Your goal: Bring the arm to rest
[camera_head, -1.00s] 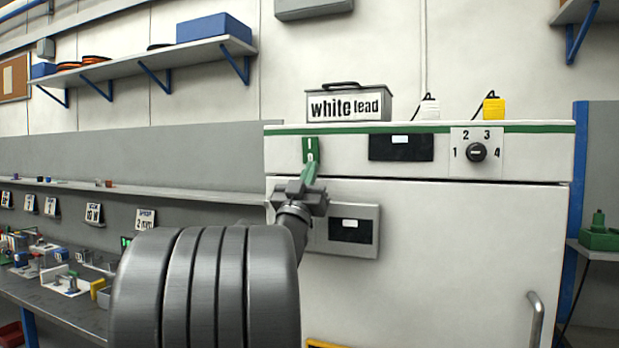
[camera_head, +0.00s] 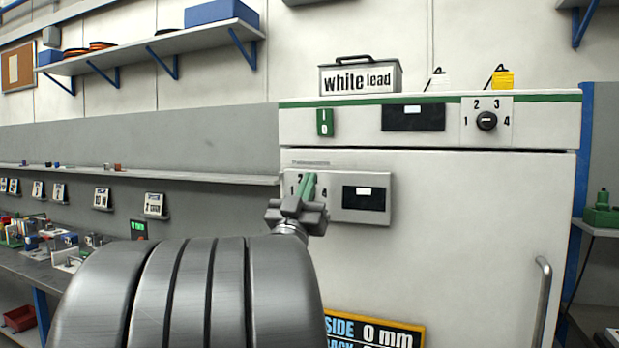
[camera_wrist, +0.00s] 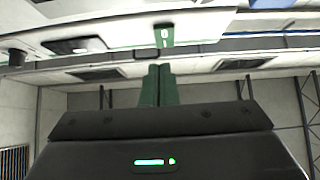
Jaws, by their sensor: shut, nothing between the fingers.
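My gripper (camera_head: 308,186) is in the middle of the head view, in front of the white charging cabinet (camera_head: 470,215). Its green fingers are together with nothing between them. They overlap the small grey panel (camera_head: 380,179) on the cabinet front and hide part of its numbers; I cannot tell how far apart they are. In the wrist view the closed green fingers (camera_wrist: 158,84) point up the picture, with the green I/0 switch (camera_wrist: 163,36) beyond them. The green switch also shows at the cabinet's top left in the head view (camera_head: 324,122).
A "white lead" box (camera_head: 361,78) stands on the cabinet beside white and yellow plugs. A dial (camera_head: 486,120) and a door handle (camera_head: 540,310) are at the right. A workbench (camera_head: 40,275) with small parts runs along the left. A sign (camera_head: 375,332) sits low on the cabinet.

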